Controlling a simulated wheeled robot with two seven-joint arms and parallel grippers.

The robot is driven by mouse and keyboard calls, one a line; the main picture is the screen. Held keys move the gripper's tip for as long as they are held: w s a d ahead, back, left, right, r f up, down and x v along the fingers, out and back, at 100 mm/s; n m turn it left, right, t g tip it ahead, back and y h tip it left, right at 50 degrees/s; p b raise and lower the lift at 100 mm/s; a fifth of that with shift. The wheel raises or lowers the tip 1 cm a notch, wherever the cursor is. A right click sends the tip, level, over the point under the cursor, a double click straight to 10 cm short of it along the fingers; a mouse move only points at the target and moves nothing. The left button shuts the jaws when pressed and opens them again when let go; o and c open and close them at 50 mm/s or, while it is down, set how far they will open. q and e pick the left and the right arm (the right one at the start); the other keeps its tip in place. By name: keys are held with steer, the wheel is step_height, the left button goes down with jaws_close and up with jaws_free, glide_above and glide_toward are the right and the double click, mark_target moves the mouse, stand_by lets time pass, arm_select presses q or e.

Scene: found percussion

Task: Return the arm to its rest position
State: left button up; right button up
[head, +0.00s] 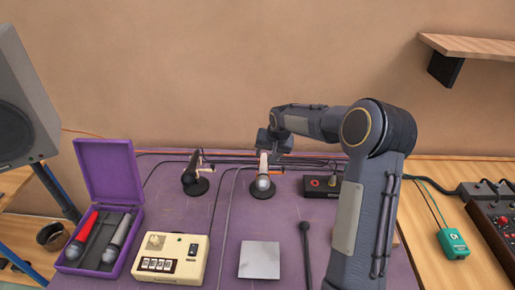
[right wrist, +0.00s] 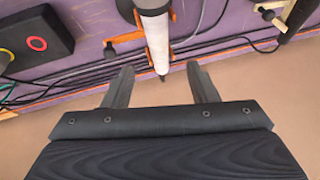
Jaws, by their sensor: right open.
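My right arm (head: 372,210) reaches forward over the purple table from the right. Its gripper (head: 268,150) is near the far edge, at the tail end of a silver-headed microphone (head: 264,172) on a round black stand. In the right wrist view the two fingers (right wrist: 160,72) are spread apart. The microphone's pale body (right wrist: 157,42) and orange clip show just beyond them, and its tail tip appears between the fingertips. I see no finger pressing on it, but the exact depth is unclear. My left gripper is out of view.
A second stand (head: 194,180) is left of the microphone, and a black box with a red button (head: 321,186) right. Nearer are a purple case (head: 103,165) holding two microphones, a cream device (head: 172,258), a silver plate (head: 259,260) and a black rod (head: 306,250). Cables run along the back.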

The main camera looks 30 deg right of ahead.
steer(key=s+a+r+n+y, duration=0.1)
steer(key=s+a+r, duration=0.4)
steer(key=s, duration=0.4)
steer(key=s+a+r+n+y, duration=0.1)
steer(key=s+a+r+n, duration=0.15)
steer(key=s+r, duration=0.55)
steer(key=s+a+f, duration=0.1)
steer(key=s+a, duration=0.2)
steer(key=s, duration=0.3)
steer(key=s+a+f+n+y, duration=0.1)
steer(key=s+a, duration=0.2)
steer(key=s, duration=0.3)
steer(key=s+a+f+n+y, duration=0.1)
steer(key=s+a+f, duration=0.1)
steer(key=s+a, duration=0.2)
steer(key=s, duration=0.3)
steer(key=shift+t, duration=0.3)
steer(key=shift+s, duration=0.1)
